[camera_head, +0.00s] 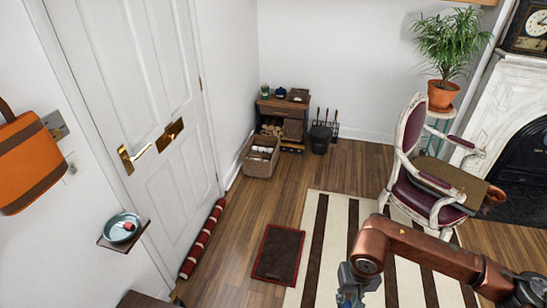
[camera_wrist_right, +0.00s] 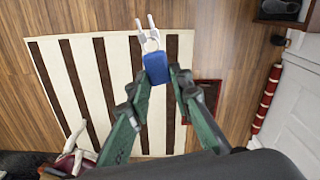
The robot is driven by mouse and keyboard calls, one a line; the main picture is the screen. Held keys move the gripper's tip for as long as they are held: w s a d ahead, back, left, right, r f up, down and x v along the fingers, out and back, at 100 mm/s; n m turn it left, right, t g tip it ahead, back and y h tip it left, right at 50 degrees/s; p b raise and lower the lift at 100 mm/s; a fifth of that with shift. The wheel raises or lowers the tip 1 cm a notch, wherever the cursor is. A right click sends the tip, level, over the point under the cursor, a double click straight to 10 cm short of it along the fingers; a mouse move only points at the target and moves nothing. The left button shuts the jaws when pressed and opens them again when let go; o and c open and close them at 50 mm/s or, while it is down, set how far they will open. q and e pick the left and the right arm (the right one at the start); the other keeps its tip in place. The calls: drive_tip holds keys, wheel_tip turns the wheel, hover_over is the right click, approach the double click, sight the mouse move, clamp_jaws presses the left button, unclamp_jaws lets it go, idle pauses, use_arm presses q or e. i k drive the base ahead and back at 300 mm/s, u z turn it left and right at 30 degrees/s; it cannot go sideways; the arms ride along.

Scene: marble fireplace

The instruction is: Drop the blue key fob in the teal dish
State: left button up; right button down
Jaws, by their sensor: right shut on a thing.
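The blue key fob (camera_wrist_right: 156,68) is between the fingertips of my right gripper (camera_wrist_right: 161,77) in the right wrist view. Its metal ring and keys (camera_wrist_right: 149,34) stick out past the fingertips. In the head view my right gripper (camera_head: 351,292) is at the bottom edge, over the striped rug, and the fob is hard to make out there. The teal dish (camera_head: 108,233) sits on a small dark wall shelf at the left, well apart from the gripper, with a small reddish thing in it. My left gripper is not in view.
The shelf (camera_head: 137,237) juts out beside the white door (camera_head: 130,80). An orange bag (camera_head: 28,155) hangs above it. A red draught roll (camera_head: 203,240) lies along the door. A dark mat (camera_head: 278,255) lies on open floor. A chair (camera_head: 410,155) stands at the right.

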sight(121, 227)
drive_tip(key=i, duration=0.45)
drive_tip(key=u, duration=2.3)
drive_tip(key=i, duration=0.5)
drive_tip(key=u, duration=0.1)
